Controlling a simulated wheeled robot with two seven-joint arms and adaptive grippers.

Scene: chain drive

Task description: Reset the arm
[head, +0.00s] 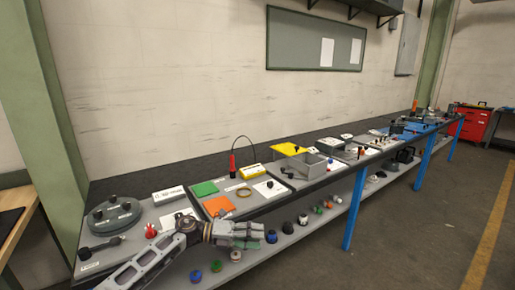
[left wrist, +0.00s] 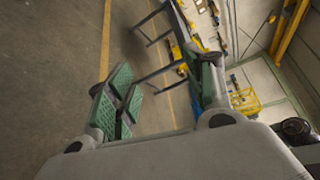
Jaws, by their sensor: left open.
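My left gripper (head: 247,232) reaches in from the lower left of the head view, in front of the bench's near edge. Its fingers are apart and nothing is between them. In the left wrist view the gripper (left wrist: 165,95) shows green finger pads spread wide, with floor and bench far beyond. My left arm (head: 150,262) is bent, its forearm running along the front of the bench. My right gripper is in neither view.
A long workbench (head: 262,208) carries a round grey device (head: 112,216), green (head: 203,188) and orange (head: 217,206) squares, and a grey bin (head: 307,163). Several small parts lie on its lower shelf. A red cabinet (head: 474,124) stands at the far right. The floor (head: 420,230) at right is clear.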

